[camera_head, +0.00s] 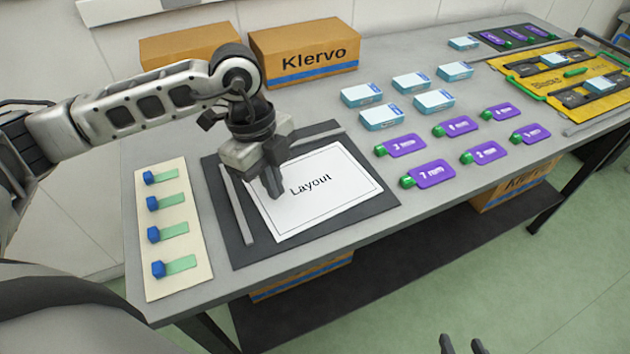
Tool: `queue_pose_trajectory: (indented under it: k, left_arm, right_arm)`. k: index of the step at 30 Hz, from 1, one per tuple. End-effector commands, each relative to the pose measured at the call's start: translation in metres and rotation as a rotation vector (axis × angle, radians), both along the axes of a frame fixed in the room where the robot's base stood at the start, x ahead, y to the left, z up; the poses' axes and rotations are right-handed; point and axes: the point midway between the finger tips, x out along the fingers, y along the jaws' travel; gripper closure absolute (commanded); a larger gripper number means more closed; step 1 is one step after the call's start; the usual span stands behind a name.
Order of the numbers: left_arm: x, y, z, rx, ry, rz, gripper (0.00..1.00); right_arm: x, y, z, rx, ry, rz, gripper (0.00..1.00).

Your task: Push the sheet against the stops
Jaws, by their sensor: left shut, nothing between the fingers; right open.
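The white sheet (325,203) marked "Layout" lies on a dark board (384,203) on the table. Two grey bar stops are on the board: one (236,204) along its left side, one (318,136) along its back edge. The sheet's left edge is close to the left bar; I cannot tell whether they touch, and its back left corner is hidden by my arm. My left gripper (276,193) is shut and empty, pointing down over the left part of the sheet; I cannot tell whether its tips touch it. My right gripper (462,345) is open at the bottom edge, in front of the table.
A cream strip (195,283) with several blue-capped green pieces lies left of the board. Several light-blue boxes (434,101) and purple tags (433,174) lie to the right. Two cardboard boxes (303,52) stand at the back. A yellow tray (555,70) is at far right.

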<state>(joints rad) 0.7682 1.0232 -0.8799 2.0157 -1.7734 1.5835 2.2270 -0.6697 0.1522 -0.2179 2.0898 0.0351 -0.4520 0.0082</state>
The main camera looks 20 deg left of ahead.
Motion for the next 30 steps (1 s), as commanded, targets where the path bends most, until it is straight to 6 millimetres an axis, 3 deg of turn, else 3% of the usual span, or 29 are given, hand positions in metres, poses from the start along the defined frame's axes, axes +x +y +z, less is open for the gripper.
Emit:
queue_pose_trajectory:
  k: [30]
  left_arm:
    - [0.0,0.0,-0.015,0.0,0.0,0.0,1.0]
  right_arm:
    - [0.0,0.001,-0.012,0.004,0.001,-0.003,0.59]
